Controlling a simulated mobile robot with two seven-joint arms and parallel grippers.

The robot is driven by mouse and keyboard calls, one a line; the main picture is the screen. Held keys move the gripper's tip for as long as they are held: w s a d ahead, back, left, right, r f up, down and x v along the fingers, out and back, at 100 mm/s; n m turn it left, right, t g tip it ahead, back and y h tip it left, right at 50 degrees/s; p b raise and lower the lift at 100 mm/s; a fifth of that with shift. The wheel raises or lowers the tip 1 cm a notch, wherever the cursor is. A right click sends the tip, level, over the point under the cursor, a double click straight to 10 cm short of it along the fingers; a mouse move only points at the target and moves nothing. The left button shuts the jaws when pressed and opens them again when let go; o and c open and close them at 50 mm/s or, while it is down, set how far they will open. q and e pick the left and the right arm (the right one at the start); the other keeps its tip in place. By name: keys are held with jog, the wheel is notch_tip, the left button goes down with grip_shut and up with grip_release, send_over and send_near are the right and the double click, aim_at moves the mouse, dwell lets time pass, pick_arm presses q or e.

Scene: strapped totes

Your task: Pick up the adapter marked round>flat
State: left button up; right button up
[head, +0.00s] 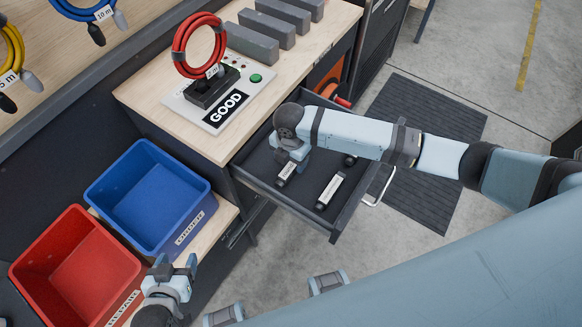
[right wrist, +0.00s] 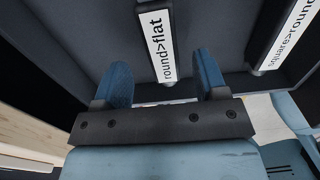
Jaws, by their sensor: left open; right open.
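The adapter marked round>flat (right wrist: 160,45) is a dark piece with a white label, lying in the open drawer (head: 260,187). In the right wrist view it lies centred between the two blue fingertips of my open right gripper (right wrist: 162,82); I cannot tell whether they touch it. In the head view the right gripper (head: 293,160) is down in the drawer at the adapter (head: 286,175), partly covering it. A second adapter, marked square>round (right wrist: 288,38), lies to its right; it also shows in the head view (head: 330,190). My left gripper (head: 174,268) is open and empty by the bins.
A blue bin (head: 150,190) and a red bin (head: 70,265) stand left of the drawer. The bench above holds a GOOD-marked fixture (head: 218,100) with a red cable ring (head: 200,45) and grey blocks (head: 252,42). Another dark piece (head: 350,160) shows beside my right arm.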

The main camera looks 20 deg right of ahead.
aim_at(291, 166)
notch_tip(291, 166, down, 4)
jog(key=shift+s+f, duration=0.1)
jog(key=shift+s, duration=0.05)
jog(key=c, duration=1.1)
